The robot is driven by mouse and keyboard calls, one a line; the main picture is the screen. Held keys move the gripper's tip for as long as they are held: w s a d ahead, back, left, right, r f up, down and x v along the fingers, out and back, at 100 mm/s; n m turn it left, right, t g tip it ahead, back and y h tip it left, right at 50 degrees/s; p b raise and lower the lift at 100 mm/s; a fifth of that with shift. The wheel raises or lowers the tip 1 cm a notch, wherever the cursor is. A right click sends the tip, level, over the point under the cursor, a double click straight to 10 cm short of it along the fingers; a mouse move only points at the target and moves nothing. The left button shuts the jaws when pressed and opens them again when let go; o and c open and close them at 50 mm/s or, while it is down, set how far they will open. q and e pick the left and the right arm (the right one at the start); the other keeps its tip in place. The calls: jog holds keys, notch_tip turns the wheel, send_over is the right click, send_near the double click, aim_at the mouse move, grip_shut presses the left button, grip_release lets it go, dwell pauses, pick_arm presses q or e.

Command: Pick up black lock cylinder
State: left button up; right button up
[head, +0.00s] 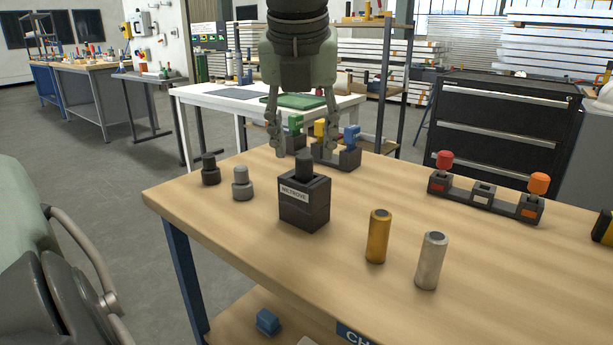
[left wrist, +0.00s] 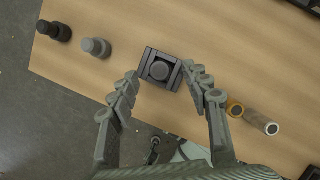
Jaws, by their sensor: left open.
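A black cylinder (head: 304,166) stands upright in the top of a dark block labelled MILTROVE (head: 304,207) on the wooden table. In the left wrist view the cylinder's round top (left wrist: 160,70) sits in the square block (left wrist: 148,79). My left gripper (head: 303,151) points down above the block, open and empty. Its fingers (left wrist: 160,76) show on either side of the cylinder in the wrist view; whether they touch anything is not clear. A gold cylinder (head: 378,236) and a silver cylinder (head: 431,260) stand to the right. My right gripper is not in view.
Stepped black (head: 210,170) and grey (head: 242,184) pieces stand left of the block. Behind it is a holder with a blue-topped piece (head: 351,138). A dark rack (head: 484,196) with red and orange knobs lies at right. The front left tabletop is clear.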

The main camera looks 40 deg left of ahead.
aim_at(303, 157)
pick_arm(q)
jog(key=x, duration=0.3)
jog(key=shift+f, duration=0.35)
grip_shut()
